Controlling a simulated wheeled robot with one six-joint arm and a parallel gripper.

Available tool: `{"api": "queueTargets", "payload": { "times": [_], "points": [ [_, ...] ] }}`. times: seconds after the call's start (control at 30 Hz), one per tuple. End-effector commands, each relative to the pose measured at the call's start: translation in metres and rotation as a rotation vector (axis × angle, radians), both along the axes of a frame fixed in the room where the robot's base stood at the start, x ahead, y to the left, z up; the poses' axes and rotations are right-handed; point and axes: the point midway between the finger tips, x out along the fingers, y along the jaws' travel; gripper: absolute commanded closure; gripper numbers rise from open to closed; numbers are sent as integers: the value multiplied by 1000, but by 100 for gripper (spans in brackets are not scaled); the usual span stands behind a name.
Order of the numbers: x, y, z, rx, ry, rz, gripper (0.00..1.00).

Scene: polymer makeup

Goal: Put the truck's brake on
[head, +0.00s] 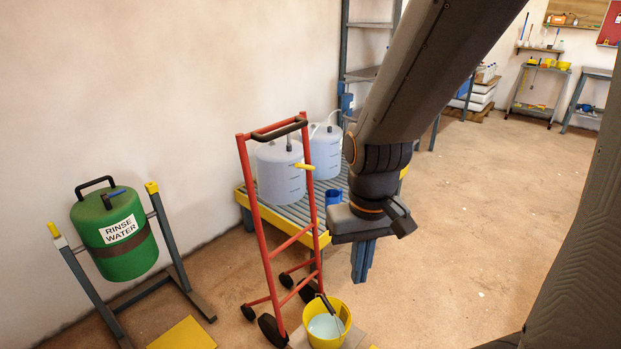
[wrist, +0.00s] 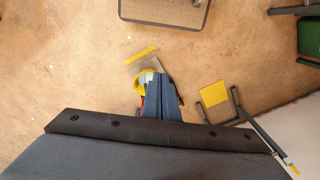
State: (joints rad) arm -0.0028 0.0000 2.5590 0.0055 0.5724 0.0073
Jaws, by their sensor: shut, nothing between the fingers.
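The red hand truck (head: 262,215) stands upright left of centre in the head view, with a black top handle, black wheels and a toe plate (head: 354,336). A small yellow lever (head: 305,166) sticks out from its frame near the top; I cannot tell whether it is the brake. A yellow bucket (head: 341,312) of pale liquid stands on the toe plate; it also shows in the wrist view (wrist: 142,81), partly behind my fingers. My gripper (head: 361,280) is shut and empty, pointing down, right of the truck in the head view. Its fingers hide much of the truck in the wrist view (wrist: 163,77).
A yellow-edged grey platform (head: 324,240) with two pale canisters (head: 280,175) and a blue mug (head: 333,196) stands behind the truck. A green rinse-water drum (head: 117,237) hangs on a stand at left. A yellow plate (head: 184,335) lies near it. Floor at right is clear.

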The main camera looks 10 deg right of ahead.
Motion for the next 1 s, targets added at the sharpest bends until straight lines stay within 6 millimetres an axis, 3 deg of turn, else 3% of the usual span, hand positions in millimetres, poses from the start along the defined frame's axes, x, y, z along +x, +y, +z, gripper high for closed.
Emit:
{"api": "queueTargets", "payload": {
  "times": [0.07,0.17,0.4,0.6,0.8,1.0],
  "points": [
    [14,-3,-11,-5,-34,-7,100],
    [50,-10,-36,-16,-133,-28,100],
    [188,-34,-103,-3,-542,-94,100],
    [286,-41,-131,97,-902,-128,100],
    [349,-37,-143,280,-1240,-147,100],
    [373,-36,-146,534,-1545,-164,100]
  ]
}}
